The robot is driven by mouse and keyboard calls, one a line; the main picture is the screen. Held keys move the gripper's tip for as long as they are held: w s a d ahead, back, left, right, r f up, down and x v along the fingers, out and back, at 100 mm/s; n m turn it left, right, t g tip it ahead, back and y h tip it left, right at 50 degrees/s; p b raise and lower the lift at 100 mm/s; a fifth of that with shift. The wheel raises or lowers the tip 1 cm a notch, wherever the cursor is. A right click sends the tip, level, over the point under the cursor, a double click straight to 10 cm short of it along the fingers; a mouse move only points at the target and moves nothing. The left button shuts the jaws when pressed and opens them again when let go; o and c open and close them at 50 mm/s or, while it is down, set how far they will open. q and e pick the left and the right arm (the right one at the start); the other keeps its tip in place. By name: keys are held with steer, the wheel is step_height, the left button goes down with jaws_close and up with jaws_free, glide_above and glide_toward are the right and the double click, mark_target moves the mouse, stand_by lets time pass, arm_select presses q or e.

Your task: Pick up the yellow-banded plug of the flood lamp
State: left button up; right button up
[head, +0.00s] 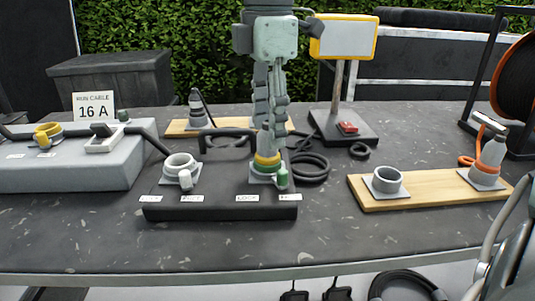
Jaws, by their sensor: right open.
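The plug with a yellow band (267,161) sits at the right end of a low black block (220,212), upright in a grey square-flanged fitting with a small green-tipped part beside it. The flood lamp (343,37), with a yellow frame and pale face, stands on a post behind to the right. My right gripper (270,149) points straight down over the plug from above. Its fingers are open and their tips are at the plug's top, hiding most of its body. I cannot tell whether they touch it. My left gripper is not in view.
A grey socket (181,163) stands on the block's left end. A grey box (70,168) with a yellow socket (47,134) and a "16 A" sign (94,107) is at left. A wooden board (425,194) at right bears a socket and an orange-banded plug (490,160). Coiled black cable (312,168) lies behind.

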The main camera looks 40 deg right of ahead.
mark_target(268, 148)
steer(key=shift+f, duration=1.35)
jaws_close()
